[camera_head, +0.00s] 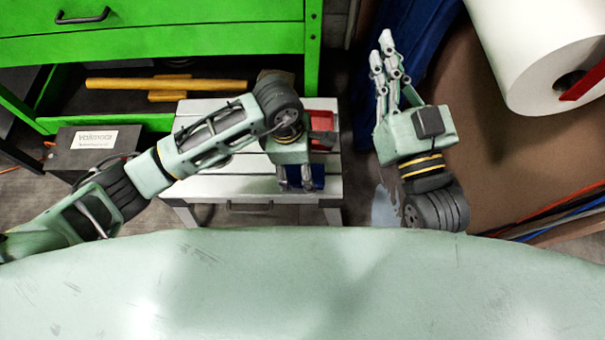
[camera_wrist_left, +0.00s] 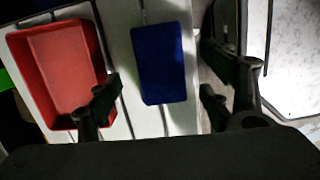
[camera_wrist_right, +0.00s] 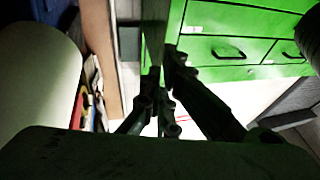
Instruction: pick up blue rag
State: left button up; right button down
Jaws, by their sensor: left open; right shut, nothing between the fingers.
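The blue rag (camera_wrist_left: 162,62) is a flat blue rectangle lying on the slatted white table. In the left wrist view it lies between the open fingers of my left gripper (camera_wrist_left: 165,95), with no contact visible. In the head view a bit of the rag (camera_head: 318,176) shows beside my left gripper (camera_head: 296,182), which points down over the table's front part and hides the rest. My right gripper (camera_head: 386,58) is shut and empty, raised to the right of the table. It also shows in the right wrist view (camera_wrist_right: 162,85).
A red tray (camera_wrist_left: 62,70) lies left of the rag in the left wrist view, close to my left finger. A green workbench (camera_head: 180,42) stands behind. A large white roll (camera_head: 545,50) and brown board stand right.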

pick_arm(q)
jog(key=shift+d+f, duration=0.15)
jog(key=shift+f, duration=0.95)
pick_arm(e)
jog(key=r+t, duration=0.1)
jog(key=s+r+t, duration=0.1)
jog(key=r, duration=0.1)
jog(key=shift+s+a+r+y, duration=0.1)
jog(key=shift+s+r+y, duration=0.1)
jog(key=shift+r+y, duration=0.15)
pick_arm(q)
jog(key=shift+c, duration=0.6)
jog(key=c, duration=1)
pick_arm(e)
jog(key=shift+f, duration=0.1)
pick_arm(q)
jog(key=shift+r, duration=0.15)
pick_arm(e)
jog(key=shift+w, duration=0.1)
